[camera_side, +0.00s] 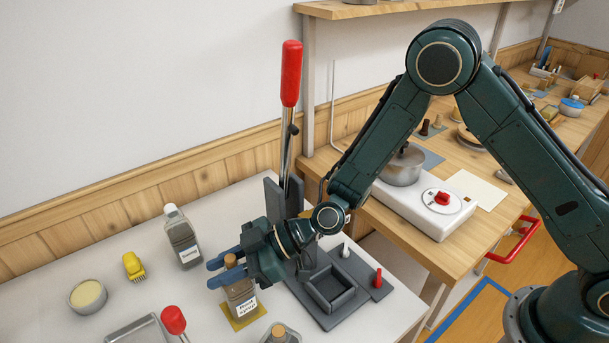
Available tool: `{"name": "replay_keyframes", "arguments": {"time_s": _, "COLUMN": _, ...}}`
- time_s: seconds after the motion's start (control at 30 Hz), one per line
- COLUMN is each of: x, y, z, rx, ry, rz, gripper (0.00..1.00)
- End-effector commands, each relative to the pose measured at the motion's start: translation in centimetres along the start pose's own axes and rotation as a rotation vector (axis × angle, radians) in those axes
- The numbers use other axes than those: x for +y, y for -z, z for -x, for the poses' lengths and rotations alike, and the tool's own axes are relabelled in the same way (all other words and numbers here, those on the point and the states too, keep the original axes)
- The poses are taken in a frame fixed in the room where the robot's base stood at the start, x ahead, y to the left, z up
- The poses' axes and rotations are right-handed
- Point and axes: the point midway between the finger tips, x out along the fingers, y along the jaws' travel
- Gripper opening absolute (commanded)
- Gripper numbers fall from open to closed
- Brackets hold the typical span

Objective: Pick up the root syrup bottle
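The root syrup bottle (243,302) is a small clear bottle with brownish contents, a cork-coloured stopper and a white label with dark print. It stands upright over a yellow mat (238,324) at the front of the white table. My gripper (212,273) reaches in from the right, with one blue finger behind the bottle's upper part and one in front of it. The stopper shows between the fingers. The near finger hides part of the bottle's shoulder. I cannot tell whether the fingers press on the glass.
A labelled grey bottle (183,240) stands behind, left of my gripper. A lever press with a red handle (291,73) and a dark square tray (330,288) are close on the right. A corked jar (280,336), a red-knobbed tool (173,320) and a yellow brush (133,264) are nearby.

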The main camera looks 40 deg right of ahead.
Motion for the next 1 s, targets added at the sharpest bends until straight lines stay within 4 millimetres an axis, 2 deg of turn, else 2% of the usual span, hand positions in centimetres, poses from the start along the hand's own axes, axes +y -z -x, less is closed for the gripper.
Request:
{"name": "replay_keyframes", "arguments": {"time_s": 0.37, "x": 0.0, "y": -0.3, "z": 0.0, "rx": -0.008, "ry": 0.000, "rz": -0.002, "gripper": 0.00}}
{"name": "replay_keyframes", "arguments": {"time_s": 0.57, "x": 0.0, "y": 0.1, "z": 0.2, "rx": -0.008, "ry": 0.000, "rz": -0.001, "gripper": 0.00}}
{"name": "replay_keyframes", "arguments": {"time_s": 0.77, "x": 0.0, "y": 1.7, "z": 0.8, "rx": -0.004, "ry": 0.000, "rz": 0.001, "gripper": 0.00}}
{"name": "replay_keyframes", "arguments": {"time_s": 1.0, "x": 0.0, "y": 4.5, "z": 1.9, "rx": -0.001, "ry": -0.001, "rz": 0.003, "gripper": 0.00}}
